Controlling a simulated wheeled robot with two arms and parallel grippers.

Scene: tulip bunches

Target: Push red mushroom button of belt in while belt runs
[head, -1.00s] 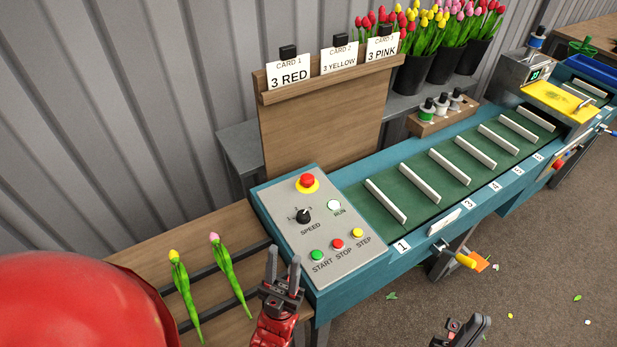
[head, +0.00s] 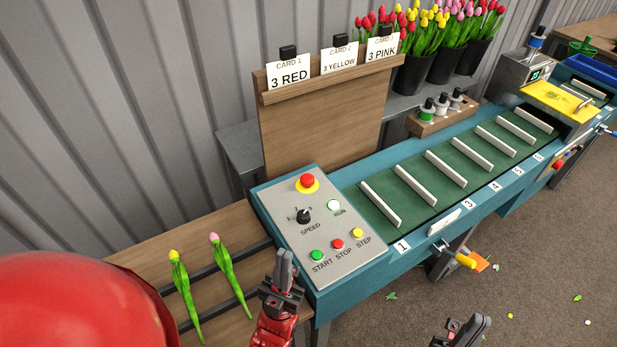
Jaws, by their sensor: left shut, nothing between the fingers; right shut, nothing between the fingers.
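The red mushroom button (head: 307,180) stands up from a yellow ring at the top of the grey control panel (head: 290,214). The green belt (head: 410,202) with white slats runs away to the right of the panel. The RUN lamp (head: 334,205) looks pale and lit. My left gripper (head: 287,255) is shut and empty, near the panel's lower left edge, below the button in the picture and apart from it. My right gripper (head: 480,322) is shut and empty at the bottom, over the floor in the picture.
The panel also has a speed knob (head: 304,216) and START (head: 317,255), STOP (head: 338,244) and STEP (head: 357,233) buttons. A wooden card board (head: 320,120) rises behind. Two tulips (head: 228,268) lie on the bench at left.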

